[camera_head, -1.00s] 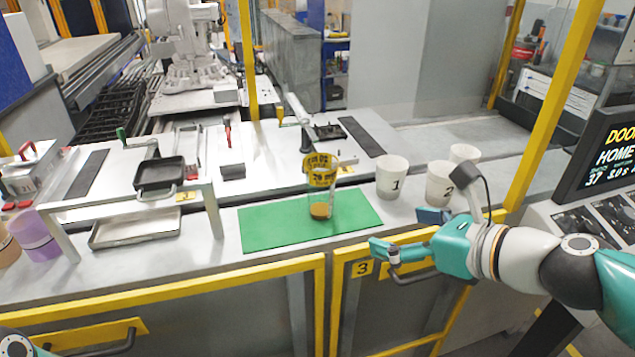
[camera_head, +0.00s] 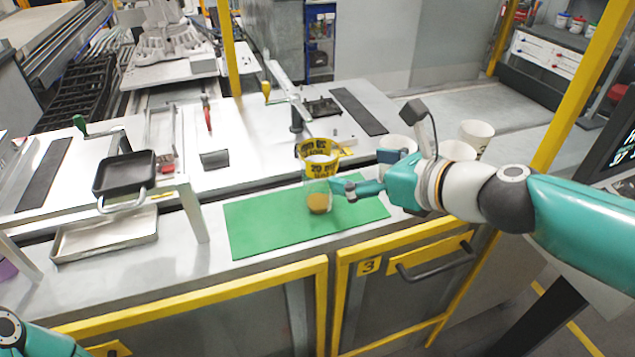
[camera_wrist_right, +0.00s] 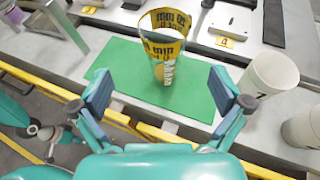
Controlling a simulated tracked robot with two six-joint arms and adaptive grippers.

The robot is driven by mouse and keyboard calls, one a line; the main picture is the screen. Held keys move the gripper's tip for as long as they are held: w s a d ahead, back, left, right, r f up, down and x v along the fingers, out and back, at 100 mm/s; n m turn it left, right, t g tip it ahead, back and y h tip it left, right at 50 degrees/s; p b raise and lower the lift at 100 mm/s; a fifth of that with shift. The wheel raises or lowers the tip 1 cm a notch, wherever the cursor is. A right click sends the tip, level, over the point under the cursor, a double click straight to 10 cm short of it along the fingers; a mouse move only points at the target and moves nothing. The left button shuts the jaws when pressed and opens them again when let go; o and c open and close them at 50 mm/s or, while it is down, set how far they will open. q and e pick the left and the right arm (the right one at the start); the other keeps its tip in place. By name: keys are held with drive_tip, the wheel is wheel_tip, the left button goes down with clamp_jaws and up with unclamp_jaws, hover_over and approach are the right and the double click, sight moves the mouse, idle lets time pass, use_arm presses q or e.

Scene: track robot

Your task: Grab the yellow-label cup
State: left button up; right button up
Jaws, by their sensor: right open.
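The yellow-label cup (camera_head: 319,172) is a clear cup with a yellow band at its top and some amber content at the bottom. It stands upright on the green mat (camera_head: 262,224). My right gripper (camera_head: 362,172) is just right of the cup in the head view, with its jaws open and empty. In the right wrist view the cup (camera_wrist_right: 166,62) stands ahead of the open fingers (camera_wrist_right: 166,92), roughly centred between them and beyond the tips. Of my left arm only a teal part shows at the bottom left of the head view; its gripper is out of sight.
White cups (camera_head: 476,136) stand behind and right of my right gripper, partly hidden by it in the head view. One white cup (camera_wrist_right: 270,75) is right of the mat in the wrist view. A metal tray (camera_head: 104,236) and a black pan (camera_head: 125,174) are at the left.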

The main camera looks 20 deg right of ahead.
sight(329, 165)
drive_tip(key=b+x, duration=0.1)
drive_tip(key=x, duration=0.4)
drive_tip(key=shift+w+a+f, duration=0.15)
drive_tip(key=shift+w, duration=0.15)
drive_tip(key=shift+w+d+r+b+x, duration=0.1)
drive_tip(key=shift+b+x, duration=0.15)
drive_tip(key=shift+x, duration=0.65)
drive_tip(key=shift+w+d+r+b+x, duration=0.1)
drive_tip(key=shift+b+x, duration=0.15)
drive_tip(key=shift+x, duration=0.7)
drive_tip(key=shift+w+d+r+b+x, duration=0.1)
drive_tip(key=shift+b+x, duration=0.15)
drive_tip(key=shift+x, duration=0.65)
drive_tip(key=shift+s, duration=0.1)
drive_tip(key=shift+c, duration=0.3)
drive_tip(key=shift+r, duration=0.1)
drive_tip(key=c, duration=1.6)
drive_tip(key=shift+o, duration=0.2)
drive_tip(key=shift+r, duration=0.1)
